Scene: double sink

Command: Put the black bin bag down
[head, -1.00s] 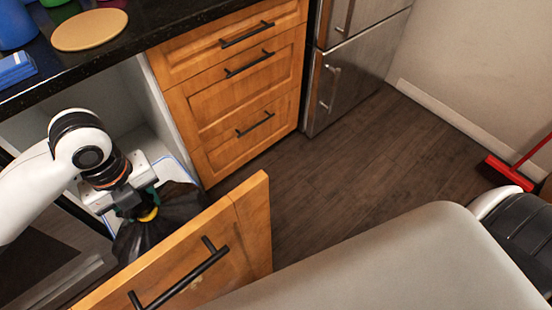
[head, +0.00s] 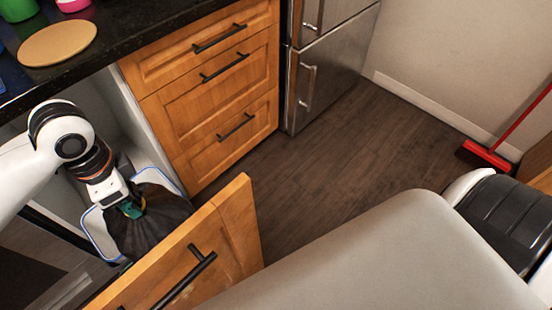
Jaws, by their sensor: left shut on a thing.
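The black bin bag (head: 158,222) is at the lower left of the head view, gathered at its neck. My left gripper (head: 132,208) is shut on the bag's neck, with green and yellow showing there. The bag hangs below the gripper, within the outline of a white bin with a blue rim (head: 97,232). I cannot tell whether it rests on the bin's bottom. Its lower part is hidden by the open wooden door. My right gripper is out of view.
The open wooden door (head: 228,225) stands just right of the bag. A drawer cabinet (head: 215,100) and a steel fridge (head: 325,65) stand behind. The dark countertop (head: 100,50) is above left. Open floor (head: 330,155) lies in the middle. A red broom (head: 483,154) is at right.

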